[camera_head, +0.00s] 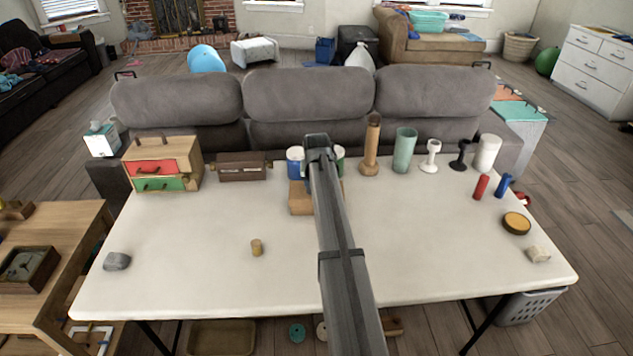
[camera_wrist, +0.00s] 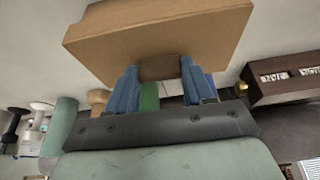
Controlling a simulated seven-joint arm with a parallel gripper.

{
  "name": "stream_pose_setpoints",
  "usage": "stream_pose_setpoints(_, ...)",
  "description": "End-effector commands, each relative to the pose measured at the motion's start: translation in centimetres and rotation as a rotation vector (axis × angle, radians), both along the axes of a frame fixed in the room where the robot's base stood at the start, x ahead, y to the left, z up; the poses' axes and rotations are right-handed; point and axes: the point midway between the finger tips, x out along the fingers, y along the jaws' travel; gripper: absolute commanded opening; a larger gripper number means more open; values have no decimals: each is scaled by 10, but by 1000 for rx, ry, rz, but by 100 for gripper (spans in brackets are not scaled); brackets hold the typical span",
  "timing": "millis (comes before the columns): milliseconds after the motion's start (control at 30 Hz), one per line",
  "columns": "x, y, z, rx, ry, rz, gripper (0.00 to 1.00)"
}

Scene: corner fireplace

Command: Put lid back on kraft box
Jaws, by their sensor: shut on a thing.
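My gripper (camera_wrist: 158,76) has blue fingers shut on the dark brown knob (camera_wrist: 158,67) of the flat kraft lid (camera_wrist: 160,32) in the wrist view. The lid fills the top of that view and looks slightly tilted there. In the head view, my arm hides the gripper and the middle of a kraft-coloured block (camera_head: 300,207), which shows behind the arm at the table's centre. I cannot tell how much of it is box and how much is lid, or whether the two touch.
Two cans, one blue and white (camera_head: 295,161), stand just behind. A brown calendar block (camera_head: 242,167) and small drawer chest (camera_head: 162,164) stand left; a wooden bottle (camera_head: 371,148) and green cup (camera_head: 404,150) right. A small cork-like cylinder (camera_head: 257,248) lies on the clear front of the white table (camera_head: 200,270).

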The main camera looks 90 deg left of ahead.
Motion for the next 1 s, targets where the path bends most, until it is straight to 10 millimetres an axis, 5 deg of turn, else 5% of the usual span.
stream_pose_setpoints(433, 0, 0, -2, 0, 0, 0, 23)
stream_pose_setpoints(467, 0, 0, -3, 0, 0, 0, 55)
stream_pose_setpoints(500, 0, 0, -3, 0, 0, 0, 59)
stream_pose_setpoints(733, 0, 0, -3, 0, 0, 0, 81)
stream_pose_setpoints(1000, 0, 0, -2, 0, 0, 0, 82)
